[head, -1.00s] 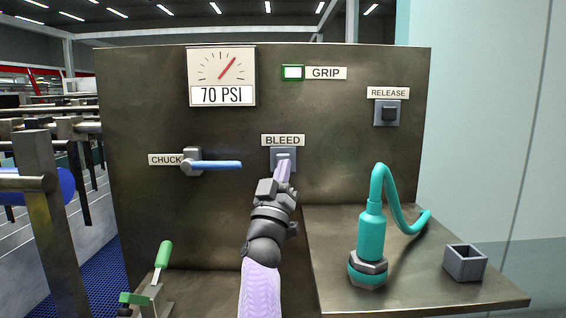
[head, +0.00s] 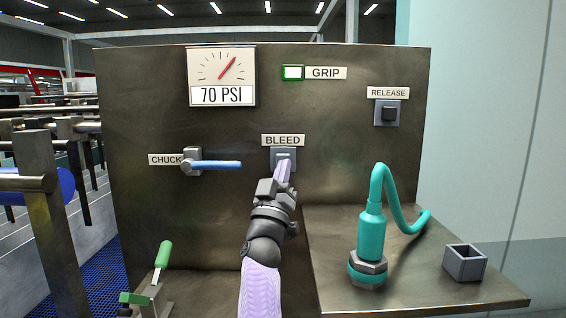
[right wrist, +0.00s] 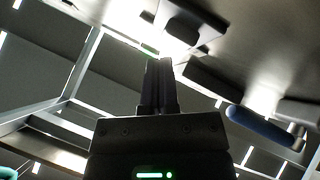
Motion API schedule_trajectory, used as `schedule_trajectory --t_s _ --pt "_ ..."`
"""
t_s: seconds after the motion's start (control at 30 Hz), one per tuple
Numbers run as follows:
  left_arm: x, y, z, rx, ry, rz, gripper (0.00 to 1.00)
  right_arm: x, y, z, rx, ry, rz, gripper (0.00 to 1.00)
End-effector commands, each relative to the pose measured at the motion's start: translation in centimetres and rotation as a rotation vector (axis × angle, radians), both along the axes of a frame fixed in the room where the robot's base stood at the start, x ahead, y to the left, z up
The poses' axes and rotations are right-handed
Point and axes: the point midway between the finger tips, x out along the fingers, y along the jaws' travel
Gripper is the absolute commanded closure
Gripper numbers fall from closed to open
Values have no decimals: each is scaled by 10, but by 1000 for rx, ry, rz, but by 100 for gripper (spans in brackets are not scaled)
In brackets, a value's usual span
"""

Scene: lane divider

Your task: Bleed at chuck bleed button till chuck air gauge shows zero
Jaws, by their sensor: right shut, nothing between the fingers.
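The chuck bleed button (head: 283,153) is a grey square under the BLEED label on the dark metal panel. My right gripper (head: 286,164) is shut and empty, its fingertips at the lower part of the button; I cannot tell whether they touch it. In the right wrist view the shut fingers (right wrist: 158,68) point up toward a dark button housing (right wrist: 190,20). The chuck air gauge (head: 222,72) has a red needle pointing up and right and reads 70 PSI. My left gripper is not in view.
The blue CHUCK lever (head: 215,165) sticks out left of the button. A lit GRIP lamp (head: 292,73) and a RELEASE button (head: 388,112) are on the panel. A teal hose fitting (head: 371,235) and a small grey box (head: 464,263) stand on the right ledge. A green-handled clamp (head: 161,256) is lower left.

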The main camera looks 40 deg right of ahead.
Motion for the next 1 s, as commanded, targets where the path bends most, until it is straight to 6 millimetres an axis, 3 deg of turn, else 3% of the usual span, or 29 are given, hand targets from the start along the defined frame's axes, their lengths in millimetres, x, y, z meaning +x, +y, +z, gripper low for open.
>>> schedule_trajectory --t_s 1.0 --pt "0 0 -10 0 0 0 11 11 -9 0 0 0 0 100"
